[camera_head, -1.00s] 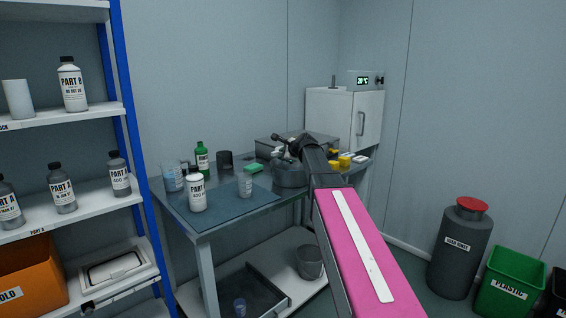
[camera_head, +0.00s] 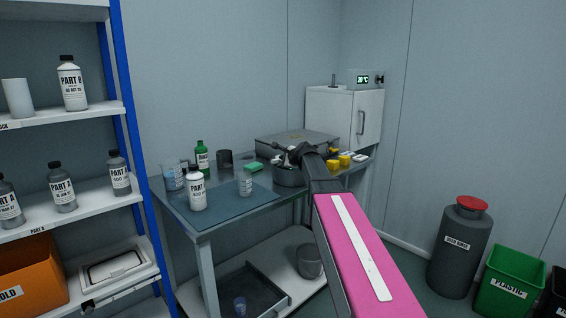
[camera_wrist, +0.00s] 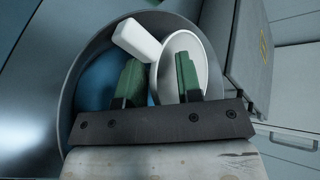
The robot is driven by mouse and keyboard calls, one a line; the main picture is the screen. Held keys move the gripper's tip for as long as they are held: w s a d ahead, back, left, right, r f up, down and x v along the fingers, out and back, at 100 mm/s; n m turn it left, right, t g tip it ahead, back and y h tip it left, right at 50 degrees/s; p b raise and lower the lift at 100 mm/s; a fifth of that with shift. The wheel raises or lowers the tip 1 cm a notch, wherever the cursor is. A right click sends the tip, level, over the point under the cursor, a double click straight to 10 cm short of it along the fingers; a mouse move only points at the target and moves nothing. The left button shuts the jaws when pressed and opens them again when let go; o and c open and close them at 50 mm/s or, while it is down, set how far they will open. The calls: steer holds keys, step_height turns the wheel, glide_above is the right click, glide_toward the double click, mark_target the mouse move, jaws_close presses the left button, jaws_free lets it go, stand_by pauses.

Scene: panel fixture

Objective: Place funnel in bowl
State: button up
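A grey bowl (camera_head: 288,178) stands at the right part of the table, and its wide rim fills much of the wrist view (camera_wrist: 68,100). A white round-mouthed piece (camera_wrist: 196,48), which looks like the funnel, lies tilted within the bowl's outline. My gripper (camera_wrist: 158,75) is over the bowl, its two green fingers apart. The right finger overlaps the white mouth and the left finger is outside its rim. Contact is not clear. In the head view my gripper (camera_head: 290,155) points down at the bowl, and my arm hides part of it.
A white block-like piece (camera_wrist: 136,40) lies beside the round mouth. A flat grey box (camera_head: 285,143) is behind the bowl. Yellow items (camera_head: 345,161) are to the right. Bottles and beakers, such as a white bottle (camera_head: 197,192), stand left on the dark mat (camera_head: 225,208).

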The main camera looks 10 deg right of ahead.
steer(key=shift+o, duration=0.7)
steer(key=shift+r, duration=0.15)
steer(key=v, duration=1.2)
steer(key=shift+r, duration=0.35)
steer(key=shift+d, duration=0.1)
